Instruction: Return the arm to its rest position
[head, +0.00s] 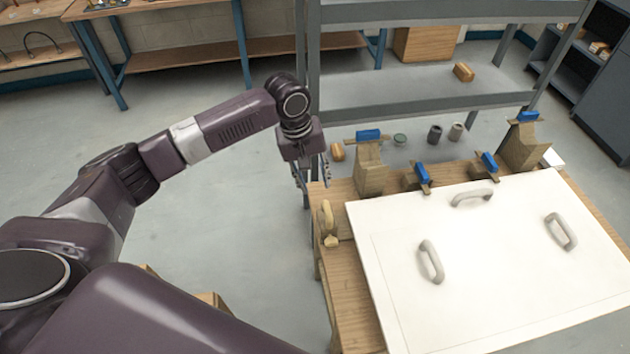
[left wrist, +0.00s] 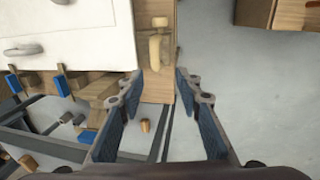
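My left arm reaches in from the left in the head view. Its gripper (head: 312,177) points down beside the back left corner of the wooden bench (head: 350,290). In the left wrist view the fingers of the left gripper (left wrist: 158,90) are spread apart with nothing between them. They hang over the bench edge and the floor, near a small tan wooden piece (left wrist: 158,45); this piece also shows in the head view (head: 328,222), just below the gripper. My right gripper is in neither view.
A white panel (head: 480,230) with several grey handles lies on the bench. Wooden blocks (head: 370,170) with blue-handled parts (head: 423,173) line its back edge. A grey metal frame (head: 400,110) stands behind.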

